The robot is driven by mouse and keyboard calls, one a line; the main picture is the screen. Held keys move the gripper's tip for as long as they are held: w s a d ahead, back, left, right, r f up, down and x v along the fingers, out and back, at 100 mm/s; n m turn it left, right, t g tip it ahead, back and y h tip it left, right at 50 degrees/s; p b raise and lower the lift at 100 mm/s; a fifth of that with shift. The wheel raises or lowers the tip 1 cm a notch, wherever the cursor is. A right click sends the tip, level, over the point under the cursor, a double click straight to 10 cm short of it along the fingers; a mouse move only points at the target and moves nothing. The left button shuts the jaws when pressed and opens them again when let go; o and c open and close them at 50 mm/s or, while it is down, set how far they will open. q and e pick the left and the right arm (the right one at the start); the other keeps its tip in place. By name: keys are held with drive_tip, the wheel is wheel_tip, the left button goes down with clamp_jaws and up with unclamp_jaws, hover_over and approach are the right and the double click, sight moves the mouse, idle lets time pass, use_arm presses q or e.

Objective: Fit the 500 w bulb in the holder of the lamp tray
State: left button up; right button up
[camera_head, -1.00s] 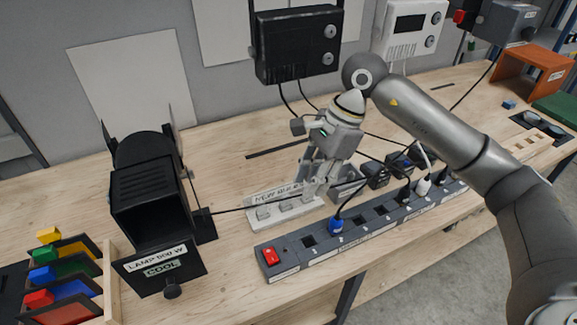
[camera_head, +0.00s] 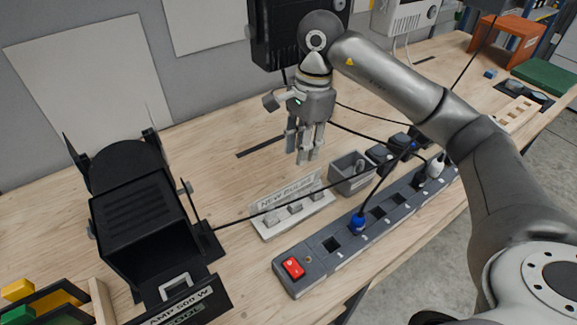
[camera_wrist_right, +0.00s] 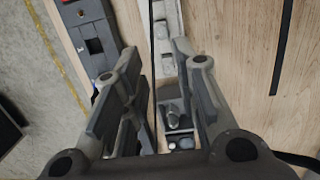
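The black lamp (camera_head: 140,215) stands at the left, its front open. The white "NEW BULBS" rack (camera_head: 275,228) holds small grey pieces. My right gripper (camera_head: 304,155) points down above and behind the rack. In the wrist view its fingers (camera_wrist_right: 155,60) are apart with nothing held between them. The rack (camera_wrist_right: 166,40) and a grey bin with a rounded object (camera_wrist_right: 173,116) show beyond. My left gripper is out of view.
The power strip (camera_head: 325,250) with a red switch and plugs runs along the front edge. A grey bin (camera_head: 350,178) stands right of the rack. A dark cable (camera_head: 235,219) crosses over the rack from the lamp. Coloured filters (camera_head: 40,300) lie at lower left.

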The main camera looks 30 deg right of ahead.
drive_tip(key=b, duration=0.5)
approach(296, 192)
drive_tip(key=shift+a+f, duration=0.1)
drive_tip(key=shift+f, duration=0.8)
drive_tip(key=f, duration=0.3)
drive_tip(key=f+p, duration=0.1)
drive_tip(key=f, duration=0.2)
drive_tip(key=a+f+p, duration=0.1)
drive_tip(key=f, duration=0.3)
drive_tip(key=shift+s+a, duration=0.1)
clamp_jaws()
drive_tip(key=shift+c, duration=1.8)
unclamp_jaws()
clamp_jaws()
